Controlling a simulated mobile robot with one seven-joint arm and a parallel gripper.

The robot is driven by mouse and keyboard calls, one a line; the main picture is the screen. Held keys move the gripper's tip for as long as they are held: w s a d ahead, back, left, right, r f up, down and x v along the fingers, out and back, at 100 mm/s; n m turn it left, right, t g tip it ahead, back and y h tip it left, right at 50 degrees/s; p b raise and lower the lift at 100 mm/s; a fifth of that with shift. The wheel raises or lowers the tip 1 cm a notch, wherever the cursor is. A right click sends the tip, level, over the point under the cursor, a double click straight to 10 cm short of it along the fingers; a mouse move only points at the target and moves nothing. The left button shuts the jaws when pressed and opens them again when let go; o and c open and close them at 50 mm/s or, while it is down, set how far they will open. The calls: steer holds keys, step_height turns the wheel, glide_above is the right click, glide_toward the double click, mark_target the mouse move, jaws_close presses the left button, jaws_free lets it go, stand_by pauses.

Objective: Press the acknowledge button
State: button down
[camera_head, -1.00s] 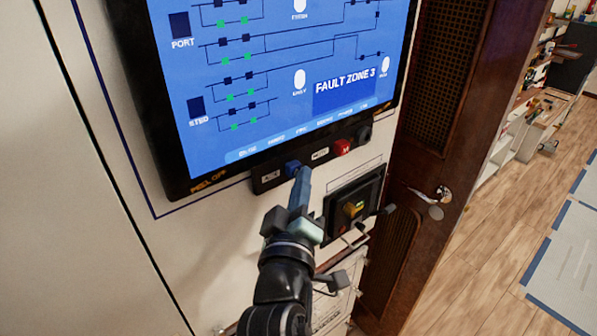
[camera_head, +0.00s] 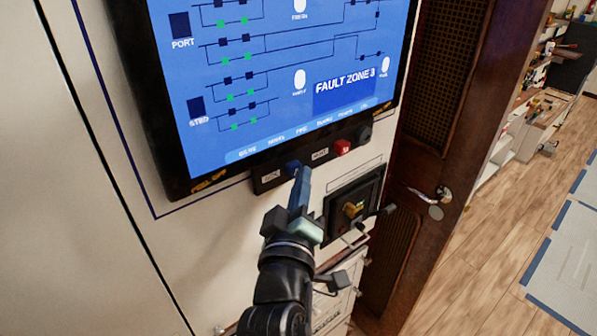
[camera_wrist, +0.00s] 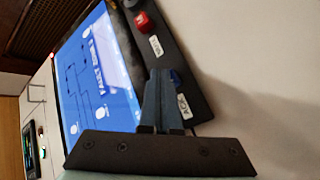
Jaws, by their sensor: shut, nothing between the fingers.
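The acknowledge button is a blue button (camera_head: 292,167) on the black strip under the screen. In the wrist view the blue button (camera_wrist: 176,79) sits beside a white label (camera_wrist: 183,106) reading ACK. My gripper (camera_head: 303,172) is shut and empty, its fingertips right at the blue button and partly covering it. In the wrist view my gripper (camera_wrist: 159,74) has its tips just left of the button. I cannot tell whether they touch it or whether it is pushed in.
The screen (camera_head: 250,75) above shows FAULT ZONE 3. A red button (camera_head: 342,147) and a dark knob (camera_head: 364,134) are further right on the strip. A black switch box (camera_head: 355,205) with a protruding handle is below right. A wooden door (camera_head: 440,130) stands beyond.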

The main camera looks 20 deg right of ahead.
steer(key=shift+w, duration=0.1)
stand_by(0.3)
steer(key=shift+w+a, duration=0.2)
steer(key=shift+w, duration=0.15)
steer(key=shift+s+d, duration=0.15)
steer(key=shift+s, duration=0.35)
steer(key=s+p, duration=0.1)
steer(key=s+d, duration=0.1)
steer(key=s, duration=0.1)
steer(key=s+d+p, duration=0.1)
steer(key=s, duration=0.1)
steer(key=shift+s+p, duration=0.25)
steer(key=shift+p, duration=0.1)
stand_by(0.8)
